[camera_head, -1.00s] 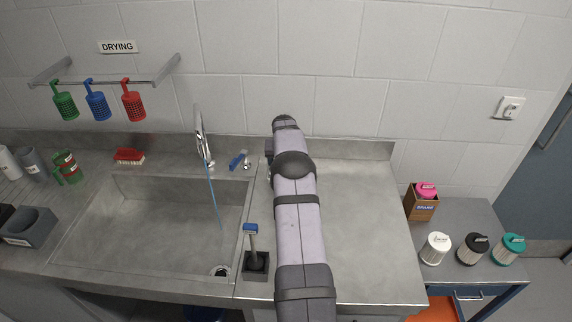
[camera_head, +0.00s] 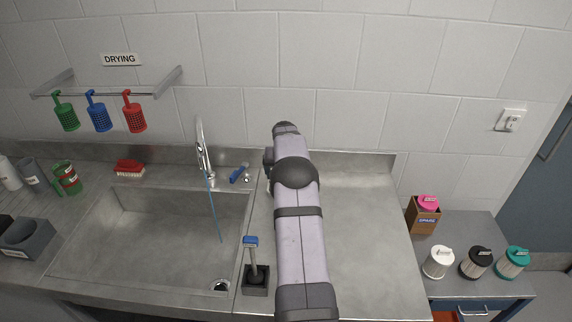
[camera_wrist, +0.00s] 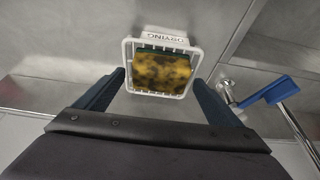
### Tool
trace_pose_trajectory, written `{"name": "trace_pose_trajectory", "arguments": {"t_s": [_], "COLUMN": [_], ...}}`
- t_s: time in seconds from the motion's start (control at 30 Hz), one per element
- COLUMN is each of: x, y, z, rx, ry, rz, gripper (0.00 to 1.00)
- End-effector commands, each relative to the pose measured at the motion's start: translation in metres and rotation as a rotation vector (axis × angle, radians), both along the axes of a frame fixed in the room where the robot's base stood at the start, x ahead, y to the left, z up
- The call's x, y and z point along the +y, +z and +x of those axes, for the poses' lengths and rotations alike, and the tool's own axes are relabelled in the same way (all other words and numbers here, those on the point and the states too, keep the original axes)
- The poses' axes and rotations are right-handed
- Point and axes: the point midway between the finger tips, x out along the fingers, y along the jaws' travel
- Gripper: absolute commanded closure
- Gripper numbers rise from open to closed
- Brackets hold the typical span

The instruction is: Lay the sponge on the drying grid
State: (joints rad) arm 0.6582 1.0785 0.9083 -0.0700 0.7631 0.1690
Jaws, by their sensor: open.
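The sponge (camera_wrist: 162,70), yellow with dark blotches and a green side, lies inside the rim of a white basket-like grid (camera_wrist: 127,57) in the wrist view. A label reading DRYING, upside down there, is on the grid's far edge. My gripper (camera_wrist: 159,78) is open, with one dark finger on each side of the grid and a gap to the sponge. I see no finger touching the sponge. In the head view my arm hides the gripper, sponge and grid.
The tap (camera_head: 204,155) and sink (camera_head: 150,230) lie left of my arm. A blue-handled brush (camera_head: 254,270) stands in a black holder by the sink's right edge. A blue lever (camera_wrist: 278,92) is right of the grid. The counter right of my arm (camera_head: 365,230) is clear.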

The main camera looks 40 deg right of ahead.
Motion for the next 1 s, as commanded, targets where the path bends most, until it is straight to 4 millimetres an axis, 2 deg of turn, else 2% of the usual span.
{"name": "trace_pose_trajectory", "arguments": {"t_s": [0.4,0.6,1.0], "x": [0.018,0.023,0.026], "y": [0.057,0.078,0.086], "z": [-0.017,-0.023,-0.026], "rx": [-0.002,-0.001,0.001], "ry": [0.0,0.0,0.0], "rz": [-0.002,-0.001,0.001], "gripper": [0.12,0.12,0.12]}}
